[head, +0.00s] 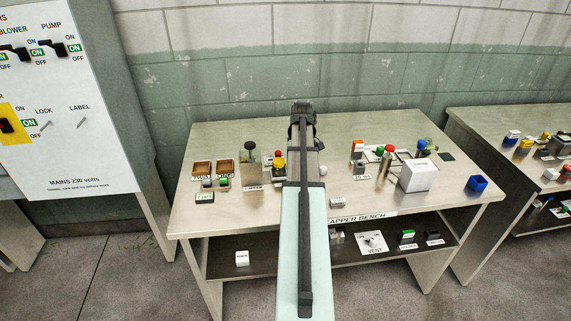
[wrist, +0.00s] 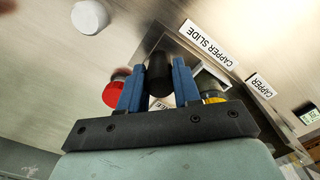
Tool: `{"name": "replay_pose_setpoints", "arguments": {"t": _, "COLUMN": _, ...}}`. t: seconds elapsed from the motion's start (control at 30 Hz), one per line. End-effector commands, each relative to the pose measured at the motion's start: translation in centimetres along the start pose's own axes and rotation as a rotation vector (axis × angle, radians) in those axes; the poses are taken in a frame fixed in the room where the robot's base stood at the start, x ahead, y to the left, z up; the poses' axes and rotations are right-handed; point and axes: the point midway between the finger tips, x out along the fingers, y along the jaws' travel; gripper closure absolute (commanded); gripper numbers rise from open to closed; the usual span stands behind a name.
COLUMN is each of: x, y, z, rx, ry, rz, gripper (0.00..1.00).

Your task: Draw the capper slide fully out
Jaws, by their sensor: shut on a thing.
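The capper slide's label (wrist: 210,43) lies beside a metal-edged track in the wrist view. A black knob (wrist: 158,72) stands at the near end of that track. My gripper (wrist: 158,84) is shut on this knob, with one blue finger on each side of it. The slide's body is mostly hidden behind the fingers and palm, so I cannot tell how far out it is. In the head view my arm covers the gripper and the slide on the capper bench (head: 240,218).
A red button (wrist: 113,95) and a yellow-topped part (wrist: 212,96) sit close beside the fingers. A white round knob (wrist: 89,17) stands farther off.

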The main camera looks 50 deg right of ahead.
Motion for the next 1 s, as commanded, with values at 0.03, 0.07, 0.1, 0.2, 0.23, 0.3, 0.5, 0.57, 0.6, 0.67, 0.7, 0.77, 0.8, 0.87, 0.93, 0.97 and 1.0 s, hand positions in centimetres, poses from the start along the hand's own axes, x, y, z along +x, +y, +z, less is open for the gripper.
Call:
{"name": "replay_pose_setpoints", "arguments": {"t": 0.03, "x": -0.04, "y": 0.61, "z": 0.45, "rx": 0.002, "ry": 0.0, "rz": 0.002, "gripper": 1.0}}
{"name": "replay_pose_setpoints", "arguments": {"t": 0.07, "x": -0.04, "y": 0.82, "z": 0.66, "rx": 0.002, "ry": 0.0, "rz": 0.002, "gripper": 1.0}}
{"name": "replay_pose_setpoints", "arguments": {"t": 0.1, "x": -0.04, "y": 1.03, "z": 0.9, "rx": 0.002, "ry": 0.0, "rz": 0.002, "gripper": 1.0}}
{"name": "replay_pose_setpoints", "arguments": {"t": 0.2, "x": -0.04, "y": 1.31, "z": 1.22, "rx": 0.001, "ry": 0.0, "rz": 0.002, "gripper": 1.0}}
{"name": "replay_pose_setpoints", "arguments": {"t": 0.23, "x": -0.04, "y": 1.35, "z": 1.26, "rx": 0.0, "ry": 0.0, "rz": 0.003, "gripper": 1.0}}
{"name": "replay_pose_setpoints", "arguments": {"t": 0.3, "x": -0.04, "y": 1.39, "z": 1.31, "rx": 0.0, "ry": -0.001, "rz": 0.004, "gripper": 1.0}}
{"name": "replay_pose_setpoints", "arguments": {"t": 0.5, "x": -0.05, "y": 1.5, "z": 1.4, "rx": 0.002, "ry": -0.003, "rz": 0.007, "gripper": 0.67}}
{"name": "replay_pose_setpoints", "arguments": {"t": 0.57, "x": -0.05, "y": 1.51, "z": 1.41, "rx": 0.003, "ry": -0.003, "rz": 0.007, "gripper": 0.61}}
{"name": "replay_pose_setpoints", "arguments": {"t": 0.6, "x": -0.05, "y": 1.49, "z": 1.4, "rx": 0.002, "ry": -0.003, "rz": 0.006, "gripper": 0.57}}
{"name": "replay_pose_setpoints", "arguments": {"t": 0.67, "x": -0.04, "y": 1.45, "z": 1.38, "rx": 0.002, "ry": -0.003, "rz": 0.006, "gripper": 0.57}}
{"name": "replay_pose_setpoints", "arguments": {"t": 0.7, "x": -0.04, "y": 1.42, "z": 1.37, "rx": 0.002, "ry": -0.003, "rz": 0.005, "gripper": 0.57}}
{"name": "replay_pose_setpoints", "arguments": {"t": 0.77, "x": -0.03, "y": 1.39, "z": 1.35, "rx": 0.002, "ry": -0.003, "rz": 0.004, "gripper": 0.57}}
{"name": "replay_pose_setpoints", "arguments": {"t": 0.8, "x": -0.03, "y": 1.37, "z": 1.34, "rx": 0.002, "ry": -0.002, "rz": 0.004, "gripper": 0.57}}
{"name": "replay_pose_setpoints", "arguments": {"t": 0.87, "x": -0.02, "y": 1.34, "z": 1.32, "rx": 0.001, "ry": -0.002, "rz": 0.003, "gripper": 0.57}}
{"name": "replay_pose_setpoints", "arguments": {"t": 0.93, "x": -0.02, "y": 1.31, "z": 1.29, "rx": 0.001, "ry": -0.002, "rz": 0.003, "gripper": 0.57}}
{"name": "replay_pose_setpoints", "arguments": {"t": 0.97, "x": -0.03, "y": 1.3, "z": 1.28, "rx": 0.001, "ry": -0.001, "rz": 0.003, "gripper": 0.57}}
{"name": "replay_pose_setpoints", "arguments": {"t": 1.0, "x": -0.08, "y": 1.29, "z": 1.27, "rx": 0.001, "ry": -0.001, "rz": 0.002, "gripper": 0.57}}
